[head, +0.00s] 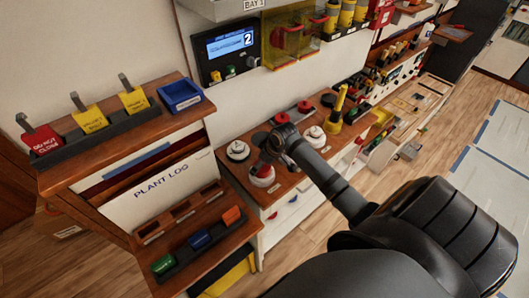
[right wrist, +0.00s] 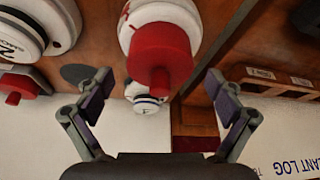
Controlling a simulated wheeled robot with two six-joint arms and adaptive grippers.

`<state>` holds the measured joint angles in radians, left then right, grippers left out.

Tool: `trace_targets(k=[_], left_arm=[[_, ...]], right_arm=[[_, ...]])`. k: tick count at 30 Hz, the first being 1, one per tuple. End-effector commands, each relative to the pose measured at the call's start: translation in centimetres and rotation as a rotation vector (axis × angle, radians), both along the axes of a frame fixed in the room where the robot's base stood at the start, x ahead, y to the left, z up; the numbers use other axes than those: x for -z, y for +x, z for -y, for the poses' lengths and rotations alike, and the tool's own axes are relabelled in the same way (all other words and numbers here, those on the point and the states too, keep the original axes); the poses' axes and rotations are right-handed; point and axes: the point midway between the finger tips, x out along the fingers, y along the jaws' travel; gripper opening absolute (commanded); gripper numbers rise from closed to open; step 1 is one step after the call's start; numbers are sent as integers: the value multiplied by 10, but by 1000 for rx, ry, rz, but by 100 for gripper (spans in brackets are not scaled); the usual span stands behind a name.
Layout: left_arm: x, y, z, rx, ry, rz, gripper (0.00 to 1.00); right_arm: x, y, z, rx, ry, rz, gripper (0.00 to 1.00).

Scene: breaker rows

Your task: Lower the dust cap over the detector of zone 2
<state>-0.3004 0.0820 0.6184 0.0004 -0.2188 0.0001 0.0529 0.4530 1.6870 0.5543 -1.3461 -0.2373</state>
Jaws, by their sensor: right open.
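Several round white detectors sit on the wooden board. One is at the left (head: 238,150), one in the middle (head: 262,177), one at the right (head: 314,137). I cannot read their zone numbers. My right gripper (head: 270,143) hangs over the board among them. In the right wrist view the gripper (right wrist: 163,100) is open and empty. A red knobbed cap (right wrist: 160,55) shows just beyond its fingers, against a white detector (right wrist: 150,14); I cannot tell whether it is seated. Another red cap (head: 282,118) stands farther back. My left gripper is out of view.
A wall display (head: 230,43) reads 2. A yellow upright tool (head: 337,106) stands at the board's right. A shelf with red and yellow tags (head: 92,118) and a PLANT LOG panel (head: 160,190) lie left. A dark disc (right wrist: 76,73) lies near one finger.

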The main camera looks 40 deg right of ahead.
Motion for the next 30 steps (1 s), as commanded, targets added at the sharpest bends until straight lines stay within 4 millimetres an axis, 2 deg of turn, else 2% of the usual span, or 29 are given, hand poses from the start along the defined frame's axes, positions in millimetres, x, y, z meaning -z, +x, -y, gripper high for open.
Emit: trace_targets(k=[9, 15, 21, 30], left_arm=[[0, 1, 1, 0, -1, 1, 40], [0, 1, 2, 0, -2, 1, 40], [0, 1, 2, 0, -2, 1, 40], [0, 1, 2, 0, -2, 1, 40]], right_arm=[[-67, -26, 11, -4, -11, 2, 93], [-96, -38, 13, -3, -7, 1, 93], [-106, -42, 13, -1, -2, -1, 93], [-106, -42, 13, -1, -1, -1, 93]])
